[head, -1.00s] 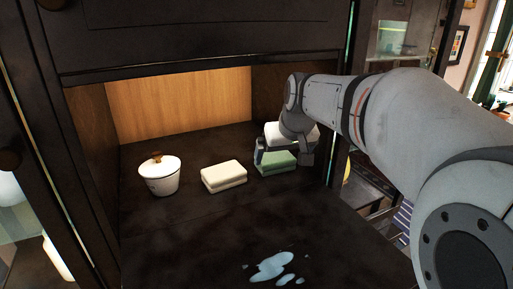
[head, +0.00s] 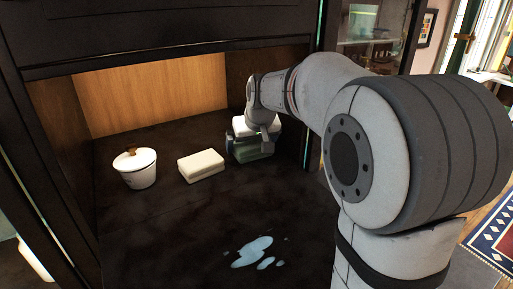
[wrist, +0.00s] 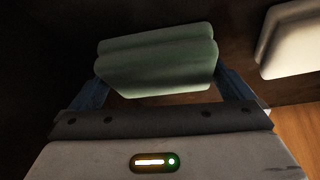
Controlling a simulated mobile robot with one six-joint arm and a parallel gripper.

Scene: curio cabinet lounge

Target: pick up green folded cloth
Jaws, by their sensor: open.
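The green folded cloth (head: 252,150) lies on the dark cabinet surface at the right, partly hidden by my gripper in the head view. In the wrist view the green folded cloth (wrist: 158,62) shows as two stacked layers, lying between the open fingers and just ahead of the gripper body. My gripper (wrist: 165,90) is open, with one blue finger on each side of the cloth. I cannot tell whether the fingers touch it. In the head view my gripper (head: 254,146) is low over the cloth.
A cream folded cloth (head: 201,166) lies left of the green one; a pale cloth also shows in the wrist view (wrist: 293,42). A white lidded pot (head: 135,170) stands further left. A pale blue spill (head: 252,252) is on the front surface. Cabinet walls enclose the back and sides.

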